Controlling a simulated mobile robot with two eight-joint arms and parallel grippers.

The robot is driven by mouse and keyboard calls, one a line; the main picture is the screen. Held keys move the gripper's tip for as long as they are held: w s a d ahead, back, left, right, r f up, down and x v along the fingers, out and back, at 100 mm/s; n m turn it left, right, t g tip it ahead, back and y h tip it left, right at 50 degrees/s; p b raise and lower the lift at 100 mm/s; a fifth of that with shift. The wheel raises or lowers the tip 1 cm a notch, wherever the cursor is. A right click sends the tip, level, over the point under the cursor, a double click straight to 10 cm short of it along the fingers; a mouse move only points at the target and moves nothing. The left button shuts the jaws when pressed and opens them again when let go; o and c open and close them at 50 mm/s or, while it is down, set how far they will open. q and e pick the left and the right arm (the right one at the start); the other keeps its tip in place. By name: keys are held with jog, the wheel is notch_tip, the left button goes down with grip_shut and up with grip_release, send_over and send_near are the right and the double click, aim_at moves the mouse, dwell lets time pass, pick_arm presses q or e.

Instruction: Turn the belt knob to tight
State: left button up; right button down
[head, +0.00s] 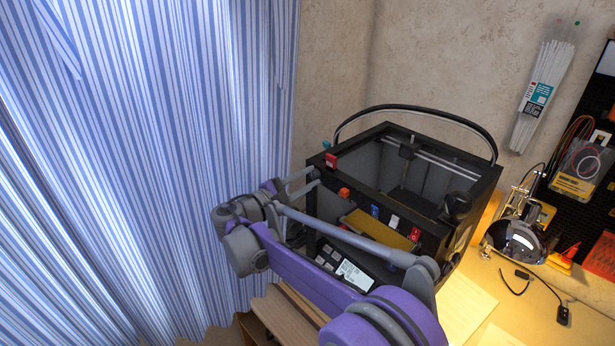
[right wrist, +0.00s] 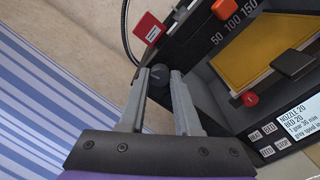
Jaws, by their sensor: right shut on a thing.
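The black 3D printer (head: 478,200) stands on the bench. My right gripper (head: 314,177) reaches its left side, fingers pointing at the frame. In the right wrist view the two grey fingers of my right gripper (right wrist: 161,82) are on either side of a small dark round knob (right wrist: 158,74) and shut on it. Which way the knob is turned, and any tight or loose label, I cannot make out. In the head view the knob is too small and covered to tell. My left gripper is not in view.
A red block (right wrist: 150,28) and an orange block (right wrist: 226,8) are near the knob. The printer's display (right wrist: 303,118) and buttons are to the right. A striped curtain (head: 170,120) hangs at the left. A lamp (head: 515,240) stands on the bench at the right.

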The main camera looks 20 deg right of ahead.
jog(key=m+p, duration=0.1)
jog(key=m, duration=0.2)
jog(key=shift+m, duration=0.4)
jog(key=m, duration=0.3)
jog(key=shift+m+p, duration=0.4)
jog(key=m+p, duration=0.1)
jog(key=m, duration=0.3)
jog(key=shift+w, duration=0.1)
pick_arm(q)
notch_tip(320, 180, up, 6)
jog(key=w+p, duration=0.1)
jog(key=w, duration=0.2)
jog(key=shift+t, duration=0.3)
pick_arm(e)
jog(key=shift+m, duration=1.7)
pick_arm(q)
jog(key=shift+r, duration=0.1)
pick_arm(e)
jog(key=c, duration=0.6)
grip_release()
